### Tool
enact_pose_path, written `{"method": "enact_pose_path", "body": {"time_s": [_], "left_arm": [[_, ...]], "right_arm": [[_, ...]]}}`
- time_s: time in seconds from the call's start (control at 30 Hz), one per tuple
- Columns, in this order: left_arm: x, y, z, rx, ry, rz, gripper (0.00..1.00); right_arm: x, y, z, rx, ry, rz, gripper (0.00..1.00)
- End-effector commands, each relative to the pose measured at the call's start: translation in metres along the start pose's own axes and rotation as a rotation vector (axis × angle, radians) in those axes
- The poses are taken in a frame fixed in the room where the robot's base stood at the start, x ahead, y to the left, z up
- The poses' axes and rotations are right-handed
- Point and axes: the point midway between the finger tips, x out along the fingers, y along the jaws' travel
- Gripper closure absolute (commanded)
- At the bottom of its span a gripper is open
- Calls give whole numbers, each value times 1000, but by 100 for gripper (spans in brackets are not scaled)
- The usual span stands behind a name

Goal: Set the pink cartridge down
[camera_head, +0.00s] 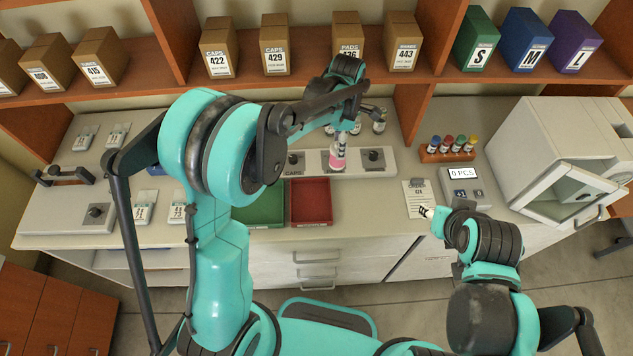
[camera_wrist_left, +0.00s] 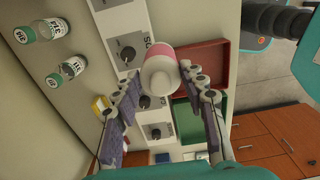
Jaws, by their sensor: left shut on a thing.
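The pink cartridge (camera_head: 337,158), pink below with a white upper part, is upright over the middle of the pale strip (camera_head: 388,170) with dark knobs. It shows between my fingers in the left wrist view (camera_wrist_left: 160,72), white round end toward the camera. My left gripper (camera_head: 342,132) is shut on it; the fingers also show in the left wrist view (camera_wrist_left: 160,80). I cannot tell whether the cartridge touches the strip. My right gripper (camera_head: 438,217) is at the lower right, near the order sheet; its fingers are not clear.
A green tray (camera_head: 262,208) and a red tray (camera_head: 311,200) lie in front of the strip. Small vials (camera_head: 379,122) stand behind it. A rack of colored-cap vials (camera_head: 448,150), a counter display (camera_head: 463,187) and an open white incubator (camera_head: 550,165) are at the right. Boxes line the shelf.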

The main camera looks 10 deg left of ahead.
Motion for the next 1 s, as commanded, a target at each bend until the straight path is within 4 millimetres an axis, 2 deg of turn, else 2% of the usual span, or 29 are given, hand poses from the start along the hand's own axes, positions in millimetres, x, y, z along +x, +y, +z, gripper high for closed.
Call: {"method": "enact_pose_path", "body": {"time_s": [0.17,0.4,0.6,0.83,1.0], "left_arm": [[9,-10,-11,0,0,-1,100],[43,-47,-53,-1,0,0,100],[64,-71,-80,-1,0,0,100],[76,-79,-88,1,0,0,100],[102,-78,-87,1,0,0,100]], "right_arm": [[2,0,2,0,-1,0,60],[8,0,6,0,-1,0,60],[12,0,9,0,-1,0,60],[14,0,10,0,0,0,60],[20,0,15,0,0,0,60]]}}
